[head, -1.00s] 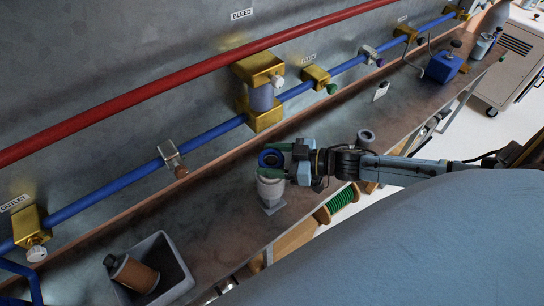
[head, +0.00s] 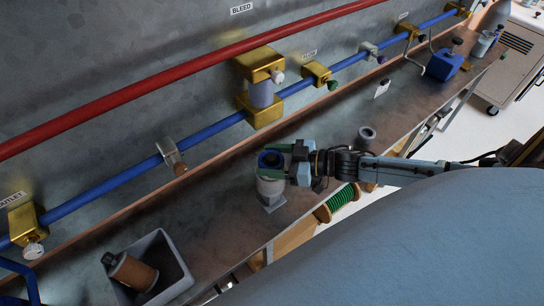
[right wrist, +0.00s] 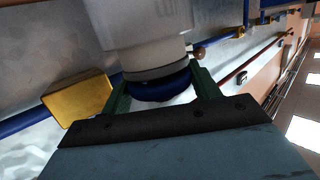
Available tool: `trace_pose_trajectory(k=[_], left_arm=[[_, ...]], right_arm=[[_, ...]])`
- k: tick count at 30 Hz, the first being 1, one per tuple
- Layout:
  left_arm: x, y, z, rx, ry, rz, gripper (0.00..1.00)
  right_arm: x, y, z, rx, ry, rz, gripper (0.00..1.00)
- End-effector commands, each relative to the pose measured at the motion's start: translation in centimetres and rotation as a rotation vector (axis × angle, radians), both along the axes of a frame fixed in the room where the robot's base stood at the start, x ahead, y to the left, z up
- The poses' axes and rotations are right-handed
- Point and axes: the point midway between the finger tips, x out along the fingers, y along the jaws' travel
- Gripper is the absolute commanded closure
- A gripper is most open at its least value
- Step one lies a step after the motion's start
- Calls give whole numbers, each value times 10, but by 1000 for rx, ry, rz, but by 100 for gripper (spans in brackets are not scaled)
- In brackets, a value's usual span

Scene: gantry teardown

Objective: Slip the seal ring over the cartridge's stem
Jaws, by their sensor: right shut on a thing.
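A blue seal ring (head: 271,159) is in my right gripper (head: 287,159), which is shut on it. The right wrist view shows the ring (right wrist: 160,88) between my two green fingers. The pale cartridge (head: 270,190) stands upright on a small plate on the bench. The ring is over the cartridge's top end. In the right wrist view the ring sits close against a dark grey band at the end of the cartridge (right wrist: 140,35). The stem is hidden or too dark to make out, so I cannot tell how far the ring surrounds it. My left gripper is out of view.
A grey bin (head: 178,262) at the lower left holds a brown cartridge (head: 135,272). A grey round fitting (head: 367,135) stands on the bench behind my right wrist. Blue and red pipes with brass blocks (head: 260,66) run along the wall. The bench between bin and cartridge is clear.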

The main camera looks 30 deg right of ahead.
Motion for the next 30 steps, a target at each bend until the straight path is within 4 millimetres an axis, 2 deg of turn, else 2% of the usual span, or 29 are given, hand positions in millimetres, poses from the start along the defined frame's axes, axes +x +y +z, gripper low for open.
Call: trace_pose_trajectory(k=[9, 10, 15, 16, 30], left_arm=[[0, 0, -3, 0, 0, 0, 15], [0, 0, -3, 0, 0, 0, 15], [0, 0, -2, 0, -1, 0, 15], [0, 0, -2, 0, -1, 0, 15], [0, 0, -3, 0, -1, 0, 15]], right_arm=[[0, 0, -5, 1, -1, 0, 60], [0, 0, -5, 1, -1, 1, 38], [0, 0, -5, 1, -1, 0, 15], [0, 0, -5, 1, -1, 0, 13], [-2, -2, -5, -1, 1, 0, 13]])
